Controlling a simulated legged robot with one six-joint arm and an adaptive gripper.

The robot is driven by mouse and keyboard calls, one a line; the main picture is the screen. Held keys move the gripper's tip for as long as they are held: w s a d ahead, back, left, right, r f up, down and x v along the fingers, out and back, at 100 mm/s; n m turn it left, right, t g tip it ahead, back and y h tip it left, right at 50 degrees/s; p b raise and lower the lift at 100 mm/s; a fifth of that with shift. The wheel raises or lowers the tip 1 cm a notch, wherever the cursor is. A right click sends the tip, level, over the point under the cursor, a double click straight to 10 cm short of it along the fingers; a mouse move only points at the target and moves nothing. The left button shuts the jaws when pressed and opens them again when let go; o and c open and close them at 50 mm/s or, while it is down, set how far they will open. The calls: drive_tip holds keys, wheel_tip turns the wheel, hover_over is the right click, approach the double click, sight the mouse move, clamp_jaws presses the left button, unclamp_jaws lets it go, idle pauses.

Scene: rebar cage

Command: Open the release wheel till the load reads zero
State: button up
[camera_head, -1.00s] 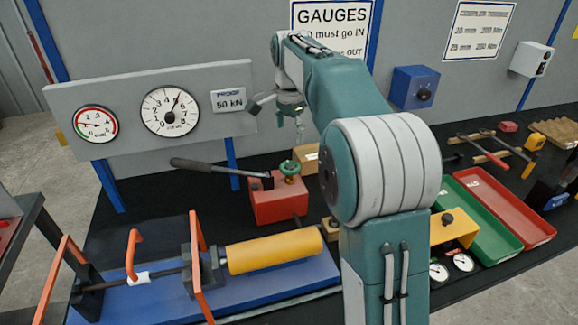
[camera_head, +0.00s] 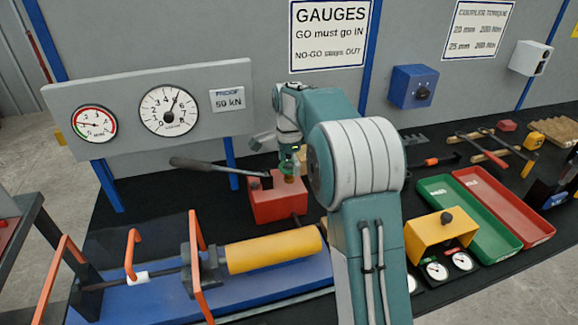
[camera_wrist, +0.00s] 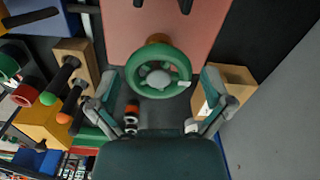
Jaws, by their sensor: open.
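My gripper (camera_wrist: 160,100) is open, with one finger on each side and nothing between the pads. In the head view my gripper (camera_head: 291,155) hangs down over the wheel and partly hides it. Whether the fingers touch the rim cannot be told. The large load gauge (camera_head: 168,110) has its needle pointing up and slightly right, clearly away from zero. The smaller gauge (camera_head: 94,123) has its needle toward the left.
A black pump lever (camera_head: 215,166) sticks out left from the red block. A yellow cylinder (camera_head: 274,250) lies on the blue bench with orange guards (camera_head: 198,265) in front. Green (camera_head: 465,217) and red (camera_head: 505,205) trays stand to the right. The gauge board is behind.

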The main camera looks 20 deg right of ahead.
drive_tip(key=shift+f, duration=0.25)
drive_tip(key=shift+c, duration=0.3)
drive_tip(key=c, duration=0.9)
